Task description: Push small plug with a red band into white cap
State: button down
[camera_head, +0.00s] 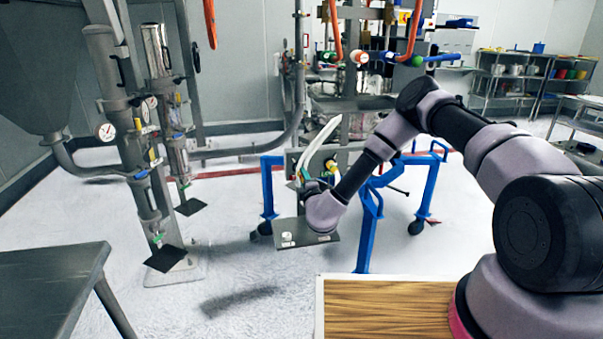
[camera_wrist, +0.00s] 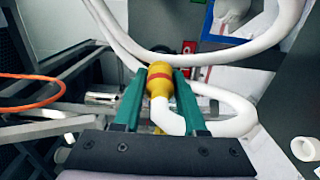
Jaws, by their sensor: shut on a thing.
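My gripper (camera_wrist: 158,88) has two green fingers closed on the sides of a small yellow plug (camera_wrist: 160,70) with a reddish band. A white hose (camera_wrist: 235,122) runs from the plug's near end and curves to the right. A white round cap (camera_wrist: 305,149) with a hollow centre shows at the lower right edge of the wrist view, apart from the plug. In the head view, a small white piece (camera_head: 287,237), likely this cap, sits on a grey plate (camera_head: 318,238) below my gripper.
A blue wheeled frame (camera_head: 370,205) stands around the machine behind my gripper. White hoses (camera_wrist: 200,57) and an orange cable (camera_wrist: 40,77) cross the wrist view. A wooden tabletop (camera_head: 385,308) is in front, a grey table (camera_head: 45,285) at left. Floor between is clear.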

jog(key=shift+v, duration=1)
